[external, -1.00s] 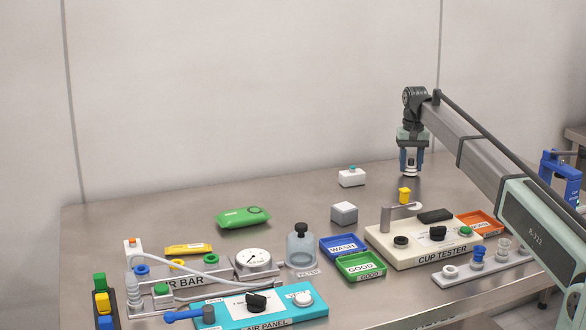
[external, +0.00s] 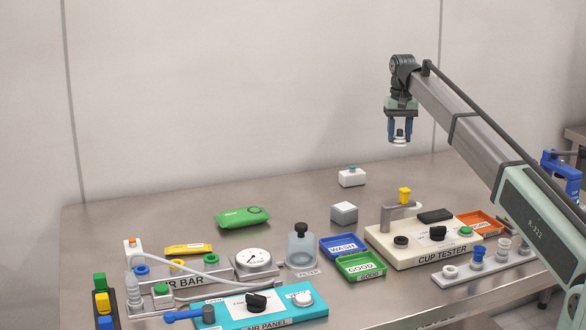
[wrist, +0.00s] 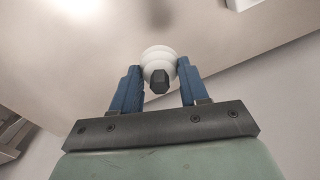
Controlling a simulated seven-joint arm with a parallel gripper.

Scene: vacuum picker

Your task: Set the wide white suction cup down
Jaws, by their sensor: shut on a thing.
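The wide white suction cup (external: 399,138) is held between the blue fingers of my gripper (external: 400,132), high above the back right of the bench. In the wrist view the white cup (wrist: 158,52) shows its round ribbed body, with a dark hexagonal fitting toward the camera. The fingers of my gripper (wrist: 157,84) are shut on it from both sides. Nothing touches the cup from below.
The cup tester (external: 425,245) stands below, with a yellow piece (external: 404,195) on its post. A blue WASH tray (external: 330,256), a green GOOD tray (external: 350,277) and an orange tray (external: 492,229) lie around it. A grey cup rack (external: 450,283) is at front right.

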